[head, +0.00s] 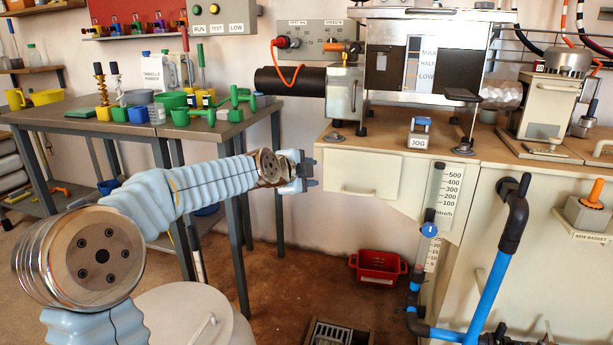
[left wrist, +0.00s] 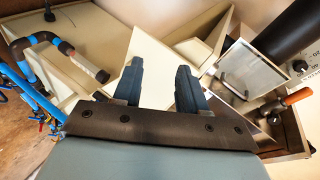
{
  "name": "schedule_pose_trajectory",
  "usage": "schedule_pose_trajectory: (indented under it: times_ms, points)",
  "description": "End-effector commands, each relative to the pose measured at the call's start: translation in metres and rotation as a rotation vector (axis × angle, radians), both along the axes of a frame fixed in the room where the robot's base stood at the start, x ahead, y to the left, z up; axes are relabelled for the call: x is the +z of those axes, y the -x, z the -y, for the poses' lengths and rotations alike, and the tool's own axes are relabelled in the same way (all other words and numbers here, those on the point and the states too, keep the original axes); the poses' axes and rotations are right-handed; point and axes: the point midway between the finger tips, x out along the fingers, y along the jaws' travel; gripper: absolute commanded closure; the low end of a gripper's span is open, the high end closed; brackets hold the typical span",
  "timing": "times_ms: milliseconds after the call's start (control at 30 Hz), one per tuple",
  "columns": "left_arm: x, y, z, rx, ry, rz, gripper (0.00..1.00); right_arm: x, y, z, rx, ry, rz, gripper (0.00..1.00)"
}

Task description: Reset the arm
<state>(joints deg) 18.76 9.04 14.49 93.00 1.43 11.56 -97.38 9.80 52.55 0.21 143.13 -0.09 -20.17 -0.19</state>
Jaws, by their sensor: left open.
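My left arm comes in from the left in the head view, and its gripper (head: 306,171) is in front of the cream cabinet, near the drawer (head: 361,178). In the left wrist view the two dark fingers of my left gripper (left wrist: 158,85) stand apart with nothing between them. The gripper is open and empty. Beyond the fingers in that view is the pale cabinet with its drawer front. My right gripper is in neither view.
A grey table (head: 150,126) with coloured parts stands at the left. The machine (head: 398,70) sits on the cabinet's wooden top. A blue pipe (head: 490,290) rises at the right. A red bin (head: 378,268) is on the floor. A pale drum (head: 185,312) is at the bottom.

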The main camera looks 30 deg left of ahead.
Motion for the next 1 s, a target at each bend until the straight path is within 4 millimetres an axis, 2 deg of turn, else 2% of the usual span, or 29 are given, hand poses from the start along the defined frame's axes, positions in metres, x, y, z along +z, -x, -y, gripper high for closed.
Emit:
schedule_pose_trajectory:
  times_ms: [467, 533, 567, 667, 700, 767, 800, 867, 900, 967, 1000]
  points:
    - [0.001, 0.0, 0.0, 0.0, -0.001, 0.001, 0.58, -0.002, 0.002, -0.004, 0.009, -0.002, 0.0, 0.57]
    - [-0.021, -0.003, 0.006, 0.008, 0.043, -0.033, 0.58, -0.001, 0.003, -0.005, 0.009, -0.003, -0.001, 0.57]
    - [-0.034, -0.004, 0.01, 0.013, 0.072, -0.055, 0.58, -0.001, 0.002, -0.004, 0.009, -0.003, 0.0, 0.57]
    - [-0.099, -0.006, 0.031, 0.049, 0.21, -0.163, 0.58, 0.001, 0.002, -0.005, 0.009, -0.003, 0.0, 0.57]
    - [-0.131, -0.003, 0.041, 0.073, 0.279, -0.218, 0.58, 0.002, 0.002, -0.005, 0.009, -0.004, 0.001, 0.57]
    - [-0.181, 0.005, 0.059, 0.119, 0.386, -0.31, 0.58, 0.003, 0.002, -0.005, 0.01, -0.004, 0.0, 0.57]
    - [-0.213, 0.013, 0.072, 0.153, 0.456, -0.37, 0.58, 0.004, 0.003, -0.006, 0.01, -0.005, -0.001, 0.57]
    - [-0.26, 0.03, 0.09, 0.213, 0.553, -0.465, 0.58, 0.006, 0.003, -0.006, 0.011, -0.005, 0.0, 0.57]
    - [-0.29, 0.045, 0.103, 0.257, 0.617, -0.528, 0.58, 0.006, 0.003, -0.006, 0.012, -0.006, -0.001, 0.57]
    - [-0.333, 0.07, 0.122, 0.332, 0.705, -0.625, 0.58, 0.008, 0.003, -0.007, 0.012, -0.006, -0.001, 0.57]
    - [-0.36, 0.09, 0.134, 0.387, 0.761, -0.69, 0.58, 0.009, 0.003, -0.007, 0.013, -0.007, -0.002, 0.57]
